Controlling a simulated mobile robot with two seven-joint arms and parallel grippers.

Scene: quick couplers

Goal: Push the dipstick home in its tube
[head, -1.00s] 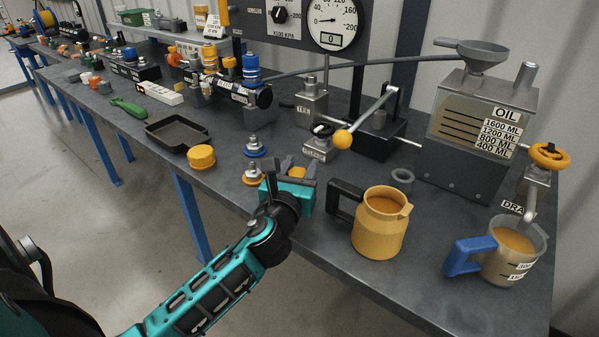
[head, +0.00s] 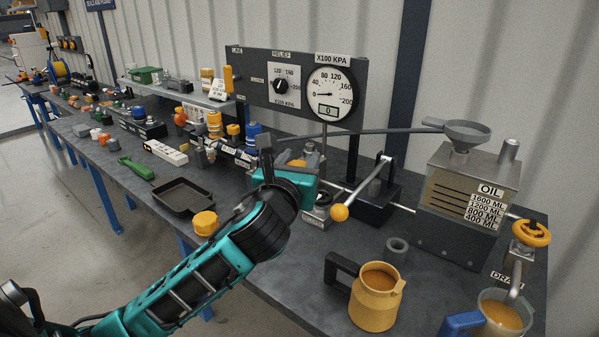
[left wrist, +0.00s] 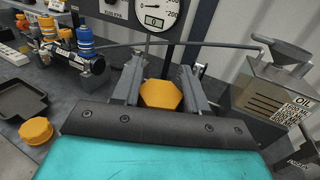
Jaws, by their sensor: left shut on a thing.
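My left gripper (head: 290,163) is raised above the bench in front of the gauge panel. It is shut on an orange, many-sided cap (left wrist: 161,95), which sits between the two grey fingers in the left wrist view. I cannot tell whether a stick hangs below the cap, as the gripper body hides its underside. I cannot make out a separate dipstick or surely pick out its tube. A short grey upright stub (head: 508,150) stands on the grey oil tank (head: 455,195) beside the funnel (head: 468,132). My right gripper is not in view.
A yellow jug (head: 374,302) and a clear, blue-handled jug (head: 500,318) stand at the bench's front right. A lever with an orange ball (head: 340,212) lies between gripper and tank. A long grey rod (head: 380,131) crosses behind. A yellow cap (head: 205,223) lies left.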

